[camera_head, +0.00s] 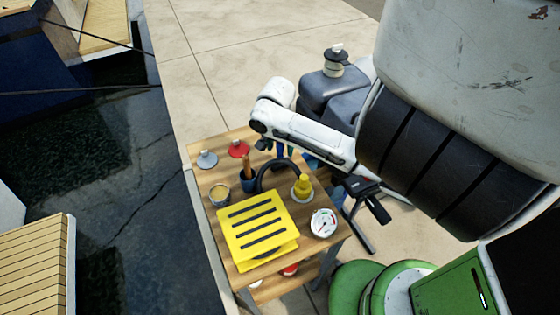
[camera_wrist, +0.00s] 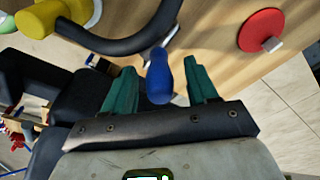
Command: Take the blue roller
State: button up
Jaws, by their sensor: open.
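The blue roller (camera_wrist: 158,80) shows in the wrist view as a rounded blue piece between my gripper's two green fingers. My gripper (camera_wrist: 160,66) is open, with one finger on each side of the roller and a gap visible on both sides. Whether a fingertip touches it I cannot tell. In the head view my gripper (camera_head: 277,147) is small and partly hidden by my arm, at the far right edge of the wooden table (camera_head: 216,170). Only small blue patches show there, and I cannot separate the roller from the fingers.
A black curved tube (camera_head: 268,168) arches close to my gripper. A red disc (camera_head: 238,148), a grey disc (camera_head: 207,159), a can (camera_head: 219,194), a blue cup (camera_head: 248,184), a yellow bottle (camera_head: 302,187), a gauge (camera_head: 324,223) and a yellow slotted box (camera_head: 256,228) crowd the table.

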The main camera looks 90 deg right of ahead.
jog(key=shift+c, duration=0.4)
grip_shut()
jog(key=shift+r, duration=0.15)
